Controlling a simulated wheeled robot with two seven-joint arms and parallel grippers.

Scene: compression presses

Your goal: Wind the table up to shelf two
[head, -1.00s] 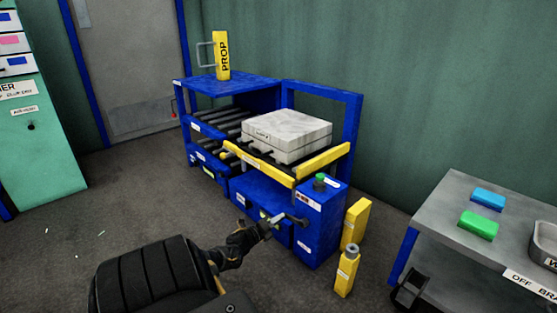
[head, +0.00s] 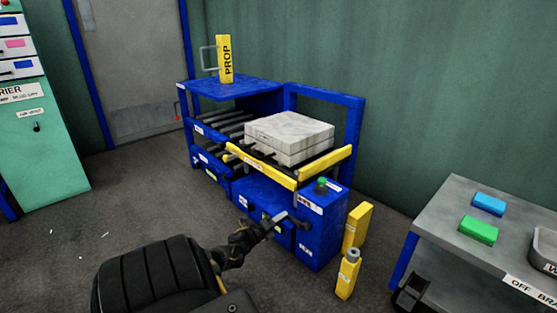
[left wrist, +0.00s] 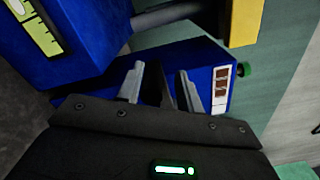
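The blue press-side lift (head: 322,232) carries a roller table with a yellow front bar (head: 318,170). A pale grey two-part block (head: 288,138) rests on it. The blue rack (head: 232,90) beside it, on the left, has roller shelves. The table stands near the upper roller level; exact alignment is unclear. A dark crank (head: 301,222) sticks out of the lift's front. My left gripper (head: 277,219) is at the crank's outer end. My right gripper is not in view.
A yellow prop (head: 225,60) stands on the rack. A grey trolley (head: 452,204) with blue and green blocks is at the right.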

